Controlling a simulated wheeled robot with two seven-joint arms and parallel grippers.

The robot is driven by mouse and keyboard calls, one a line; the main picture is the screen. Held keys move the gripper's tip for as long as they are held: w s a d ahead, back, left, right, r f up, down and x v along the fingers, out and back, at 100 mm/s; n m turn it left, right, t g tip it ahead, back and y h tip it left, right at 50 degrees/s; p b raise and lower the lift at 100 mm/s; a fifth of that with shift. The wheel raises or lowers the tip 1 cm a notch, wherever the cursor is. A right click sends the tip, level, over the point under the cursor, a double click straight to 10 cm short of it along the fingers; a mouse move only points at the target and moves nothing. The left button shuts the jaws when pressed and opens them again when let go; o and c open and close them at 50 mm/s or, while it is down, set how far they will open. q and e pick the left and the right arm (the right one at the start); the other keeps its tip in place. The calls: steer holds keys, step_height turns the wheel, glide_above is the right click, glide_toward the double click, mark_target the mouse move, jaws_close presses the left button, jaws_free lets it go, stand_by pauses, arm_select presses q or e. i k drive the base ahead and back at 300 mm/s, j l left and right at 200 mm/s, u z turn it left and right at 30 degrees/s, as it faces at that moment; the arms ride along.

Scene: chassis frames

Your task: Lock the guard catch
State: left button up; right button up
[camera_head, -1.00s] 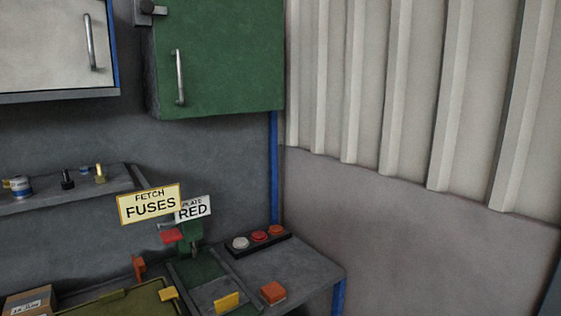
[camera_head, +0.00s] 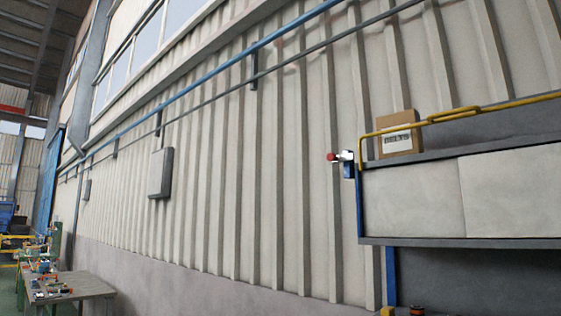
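I cannot make out a guard catch in the head view. A blue device with a red knob or cap (camera_head: 333,157) is fixed at the left end of the shelf unit on the right; what it is, I cannot tell. A yellow rail (camera_head: 455,115) runs along the top of that unit. Neither of my grippers is in view.
A cardboard box (camera_head: 397,135) labelled BELTS stands on the grey shelf unit (camera_head: 411,200). A bench (camera_head: 85,285) with several small items stands at the lower left. A grey wall box (camera_head: 161,173) and long pipes are on the corrugated wall.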

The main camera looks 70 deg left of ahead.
mark_target(331, 157)
steer(key=u, duration=1.8)
